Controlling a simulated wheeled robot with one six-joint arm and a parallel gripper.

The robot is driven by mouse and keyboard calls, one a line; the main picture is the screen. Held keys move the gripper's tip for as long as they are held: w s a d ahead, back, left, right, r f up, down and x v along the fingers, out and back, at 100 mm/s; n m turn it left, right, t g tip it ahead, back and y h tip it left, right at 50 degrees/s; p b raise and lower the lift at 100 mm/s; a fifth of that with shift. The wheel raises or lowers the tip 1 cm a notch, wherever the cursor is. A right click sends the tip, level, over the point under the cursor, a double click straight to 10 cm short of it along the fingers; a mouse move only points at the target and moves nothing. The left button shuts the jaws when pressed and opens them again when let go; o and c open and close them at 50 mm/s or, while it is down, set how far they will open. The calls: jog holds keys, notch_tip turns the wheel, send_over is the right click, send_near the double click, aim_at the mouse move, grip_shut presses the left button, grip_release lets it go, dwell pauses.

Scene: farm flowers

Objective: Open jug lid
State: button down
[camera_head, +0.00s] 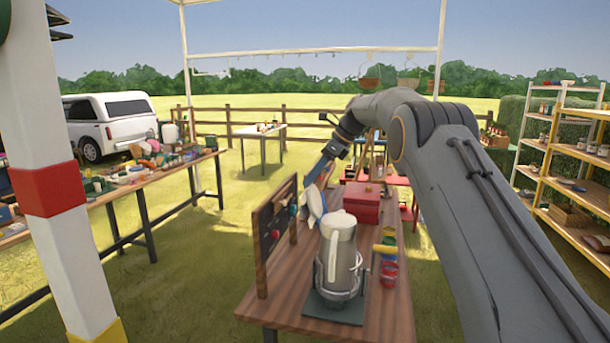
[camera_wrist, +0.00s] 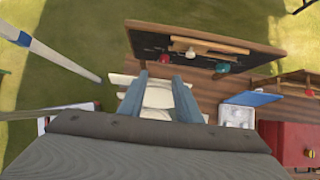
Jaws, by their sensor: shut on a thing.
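A pale grey jug (camera_head: 340,255) stands upright in a wire holder on a dark base (camera_head: 335,308) at the near end of the wooden table. Its rounded top looks covered. My gripper (camera_head: 316,180) is beyond the jug, apart from it, pointing down. A white, flattish thing (camera_head: 314,204) shows just below the fingers, behind and left of the jug top. In the wrist view my gripper (camera_wrist: 162,88) has its blue-grey fingers around this white thing (camera_wrist: 158,97). I cannot tell whether it is the jug's lid. The jug is not recognisable in the wrist view.
A dark upright board (camera_head: 275,225) with tools stands along the table's left edge. A red box (camera_head: 361,203) is behind the jug. Small coloured pots (camera_head: 388,272) stand at its right. The wrist view shows a small white box (camera_wrist: 237,116) with a raised blue lid.

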jog(key=shift+f, duration=0.35)
jog(key=c, duration=1.3)
grip_release()
jog(key=shift+r, duration=0.1)
jog(key=shift+b+v, duration=1.55)
jog(key=shift+v, duration=2.4)
jog(key=shift+w, duration=0.1)
